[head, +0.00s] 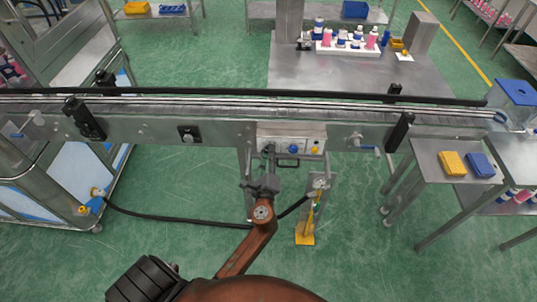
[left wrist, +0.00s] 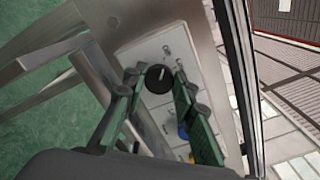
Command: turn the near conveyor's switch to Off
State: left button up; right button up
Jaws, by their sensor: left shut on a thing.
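The near conveyor (head: 220,130) runs across the head view. Its control box (head: 318,131) sits on the near side, with a blue button (head: 293,149) and a yellow button (head: 315,149). The switch is a round black knob (left wrist: 159,78) with a pale pointer line on the box's light panel (left wrist: 150,50) in the left wrist view. My left gripper (head: 269,152) reaches the box's left part and hides the knob in the head view. In the left wrist view its fingers (left wrist: 157,80) are shut on the knob, one on each side. My right gripper is not in view.
A black cable (head: 180,217) hangs below the conveyor. A yellow-based stand (head: 305,238) is right of my arm. A side table (head: 440,175) at the right holds a yellow bin (head: 453,163) and a blue bin (head: 480,164). A metal handle (head: 288,163) is below the buttons.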

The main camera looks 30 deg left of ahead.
pick_arm(q)
jog(key=shift+d, duration=0.1)
jog(key=o, duration=1.2)
jog(key=shift+c, duration=0.2)
jog(key=v, duration=1.2)
